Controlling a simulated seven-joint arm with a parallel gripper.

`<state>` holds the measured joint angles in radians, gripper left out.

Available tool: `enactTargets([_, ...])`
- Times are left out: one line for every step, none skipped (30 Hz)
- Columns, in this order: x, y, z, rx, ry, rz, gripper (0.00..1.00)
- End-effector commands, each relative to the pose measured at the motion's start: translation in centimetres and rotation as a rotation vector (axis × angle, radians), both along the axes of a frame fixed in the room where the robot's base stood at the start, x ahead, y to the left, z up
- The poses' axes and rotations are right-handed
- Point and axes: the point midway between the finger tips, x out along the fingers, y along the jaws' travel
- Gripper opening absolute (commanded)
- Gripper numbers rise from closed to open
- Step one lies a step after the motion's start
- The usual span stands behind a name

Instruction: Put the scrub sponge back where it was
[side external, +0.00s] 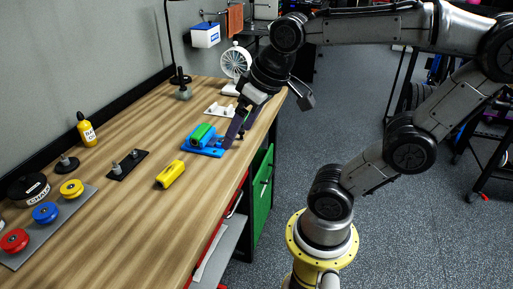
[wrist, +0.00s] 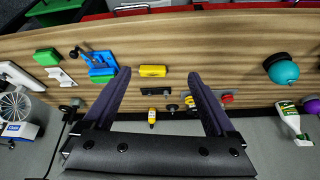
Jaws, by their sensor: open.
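A green block (side external: 201,132) shows at the blue fixture (side external: 214,152) on the bench in the side view. I cannot tell for sure which block is the scrub sponge. My gripper (side external: 230,138) is open and empty, pointing down beside the blue fixture at the bench edge; it partly hides things behind it.
A black plate with pegs (side external: 127,165), a yellow bottle (side external: 87,131) and a grey board (side external: 60,222) with coloured discs stand along the wall side. A white pegged plate (side external: 219,109) and a fan (side external: 236,62) stand further back. Bare wood lies around the yellow block.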

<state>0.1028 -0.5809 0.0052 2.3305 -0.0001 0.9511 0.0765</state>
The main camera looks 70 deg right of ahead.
Motion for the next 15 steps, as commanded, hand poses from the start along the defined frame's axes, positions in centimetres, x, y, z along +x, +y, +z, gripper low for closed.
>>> enactTargets([-1.3, 0.8, -0.7, -0.010, -0.019, 0.052, 0.91])
enactTargets([-1.9, 1.1, -1.1, -0.016, -0.027, 0.078, 0.91])
enactTargets([-2.6, 1.5, -1.6, -0.022, -0.035, 0.107, 0.91])
enactTargets([-3.0, 1.6, -1.9, -0.026, -0.040, 0.124, 0.91])
enactTargets([-3.3, 1.8, -2.2, -0.030, -0.046, 0.140, 0.91])
enactTargets([-3.7, 2.0, -2.5, -0.033, -0.050, 0.155, 0.91])
enactTargets([-3.9, 2.0, -2.6, -0.035, -0.053, 0.163, 0.91])
enactTargets([-4.0, 2.1, -2.7, -0.036, -0.055, 0.169, 0.91])
enactTargets([-4.1, 2.1, -2.8, -0.038, -0.055, 0.174, 0.91])
enactTargets([-4.1, 2.2, -2.9, -0.038, -0.055, 0.175, 0.91])
enactTargets([-4.1, 2.2, -2.9, -0.038, -0.055, 0.176, 0.91])
enactTargets([-4.1, 2.2, -2.9, -0.038, -0.055, 0.176, 0.91])
enactTargets([-4.1, 2.1, -2.9, -0.038, -0.055, 0.175, 0.91])
enactTargets([-4.1, 2.1, -2.9, -0.038, -0.055, 0.175, 0.91])
enactTargets([-4.1, 2.1, -2.9, -0.037, -0.054, 0.174, 0.91])
